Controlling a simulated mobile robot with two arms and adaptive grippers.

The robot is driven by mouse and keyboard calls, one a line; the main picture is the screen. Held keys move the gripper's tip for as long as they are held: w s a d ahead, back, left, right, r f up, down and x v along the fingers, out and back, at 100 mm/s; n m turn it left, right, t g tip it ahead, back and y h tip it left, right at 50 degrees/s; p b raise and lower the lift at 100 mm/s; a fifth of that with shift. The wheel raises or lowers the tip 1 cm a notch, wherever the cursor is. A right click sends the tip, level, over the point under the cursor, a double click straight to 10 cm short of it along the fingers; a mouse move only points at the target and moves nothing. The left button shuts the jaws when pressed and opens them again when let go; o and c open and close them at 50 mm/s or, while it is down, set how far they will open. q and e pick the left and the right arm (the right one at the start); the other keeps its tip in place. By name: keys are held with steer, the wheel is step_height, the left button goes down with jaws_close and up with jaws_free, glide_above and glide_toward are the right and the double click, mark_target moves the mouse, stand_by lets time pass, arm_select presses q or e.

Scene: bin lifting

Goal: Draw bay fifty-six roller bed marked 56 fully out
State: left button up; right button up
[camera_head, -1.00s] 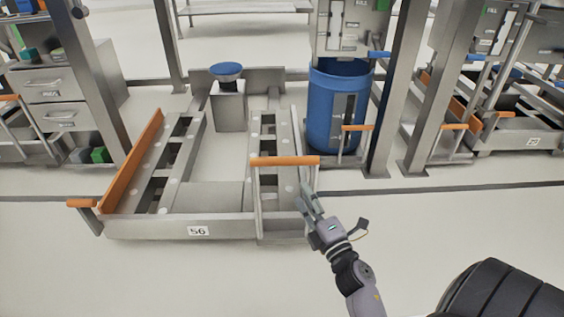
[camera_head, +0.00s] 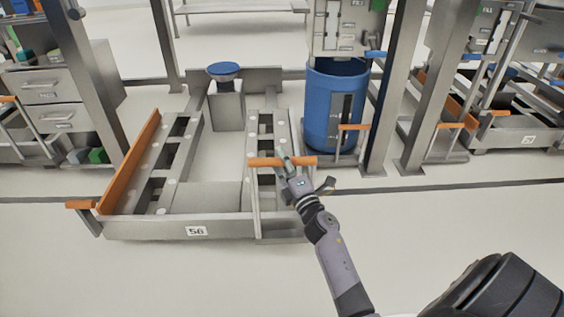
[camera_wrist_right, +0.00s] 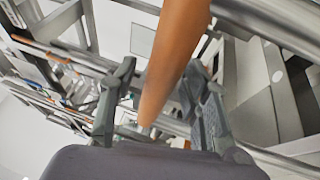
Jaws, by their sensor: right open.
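The grey roller bed (camera_head: 150,227) with the plate marked 56 (camera_head: 197,231) stands out on the floor in front of its bay. It has an orange side guard and an orange crossbar handle (camera_head: 262,162) on uprights at its front right. My right gripper (camera_head: 286,160) is at the right part of this handle. In the right wrist view the orange handle (camera_wrist_right: 178,45) runs between the two spread fingers of my right gripper (camera_wrist_right: 160,80), which is open around it. Whether a finger touches the bar I cannot tell. My left gripper is not in view.
A blue drum (camera_head: 334,105) stands behind right of the bed, beside a grey post (camera_head: 380,110). A blue-topped pedestal (camera_head: 228,100) stands at the bed's back. Drawers (camera_head: 55,100) are at the left. The floor in front of the bed is clear.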

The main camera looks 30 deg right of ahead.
steer(key=shift+c, duration=0.4)
jaws_close()
stand_by(0.4)
